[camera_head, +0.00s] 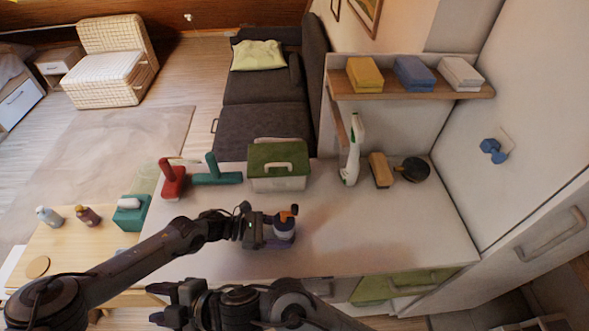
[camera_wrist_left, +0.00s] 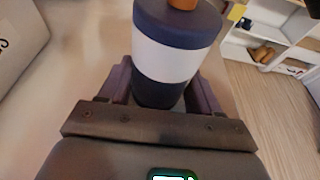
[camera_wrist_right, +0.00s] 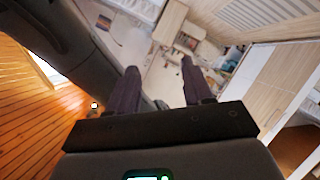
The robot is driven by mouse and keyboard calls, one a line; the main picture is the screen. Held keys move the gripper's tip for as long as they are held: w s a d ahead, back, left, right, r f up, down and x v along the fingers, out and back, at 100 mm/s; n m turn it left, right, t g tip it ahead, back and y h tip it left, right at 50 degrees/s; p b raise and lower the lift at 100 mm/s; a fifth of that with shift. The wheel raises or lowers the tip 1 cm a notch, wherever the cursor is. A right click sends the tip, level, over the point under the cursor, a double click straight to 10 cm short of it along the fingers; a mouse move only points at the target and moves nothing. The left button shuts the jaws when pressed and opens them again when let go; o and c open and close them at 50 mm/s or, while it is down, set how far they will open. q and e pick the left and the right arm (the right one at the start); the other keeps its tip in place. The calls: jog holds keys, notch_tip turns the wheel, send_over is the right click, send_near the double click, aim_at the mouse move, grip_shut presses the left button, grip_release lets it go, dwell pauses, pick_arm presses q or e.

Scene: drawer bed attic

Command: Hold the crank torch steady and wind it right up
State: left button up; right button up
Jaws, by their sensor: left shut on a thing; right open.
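The crank torch (camera_head: 284,226) stands upright on the light worktop, with a dark blue and white body and an orange part on top. In the left wrist view the torch (camera_wrist_left: 176,58) fills the space between the fingers. My left gripper (camera_head: 268,230) is shut around its body from the left side. The lower part is hidden behind the fingers, and only a bit of the orange part shows in the left wrist view. My right gripper (camera_head: 155,303) is open and empty, near the front left, well apart from the torch. Its spread fingers (camera_wrist_right: 157,88) show in the right wrist view.
Behind the torch stand a green-lidded box (camera_head: 279,182), a teal tool (camera_head: 217,176) and a red tool (camera_head: 172,182). A white-green spray bottle (camera_head: 352,150), a brush (camera_head: 380,171) and a dark pan (camera_head: 414,169) stand farther right. The worktop right of the torch is clear.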

notch_tip(320, 180, down, 2)
jog(key=s+a+n+g, duration=0.2)
jog(key=s+n+g, duration=0.1)
jog(key=n, duration=0.1)
notch_tip(320, 180, up, 15)
jog(key=m+h, duration=0.7)
jog(key=h, duration=0.6)
send_over(295, 206)
notch_tip(295, 206, down, 12)
jog(key=shift+r, duration=0.1)
grip_shut()
